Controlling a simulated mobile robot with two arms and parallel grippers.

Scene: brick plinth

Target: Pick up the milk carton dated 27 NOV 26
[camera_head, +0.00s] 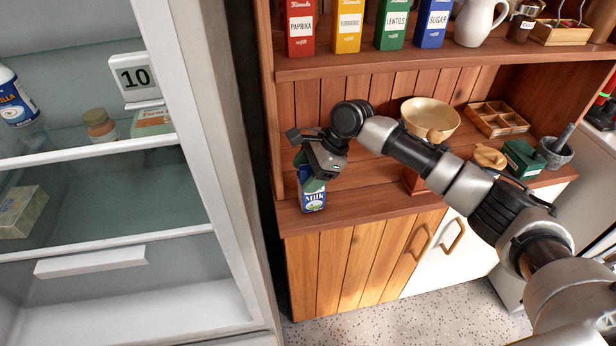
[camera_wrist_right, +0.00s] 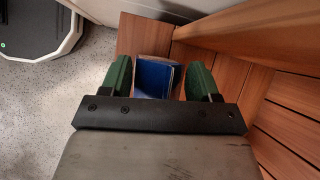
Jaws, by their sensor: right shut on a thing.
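A blue and white milk carton (camera_head: 313,201) is upright at the left end of the wooden counter, near its front edge. I cannot tell whether its base touches the counter. Its front reads "Milk"; no date is legible. My right gripper (camera_head: 312,182) comes down from above and is shut on the carton, hiding its upper part. In the right wrist view, the blue carton (camera_wrist_right: 154,77) shows between the two green fingers of the gripper (camera_wrist_right: 160,82). My left gripper is not in view.
An open fridge (camera_head: 190,100) with glass shelves stands at the left, with a "10" sign (camera_head: 136,78). A shelf of coloured boxes (camera_head: 348,27) is above the counter. A wooden bowl (camera_head: 431,117), a divided tray (camera_head: 497,118) and a mortar (camera_head: 556,150) stand to the right.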

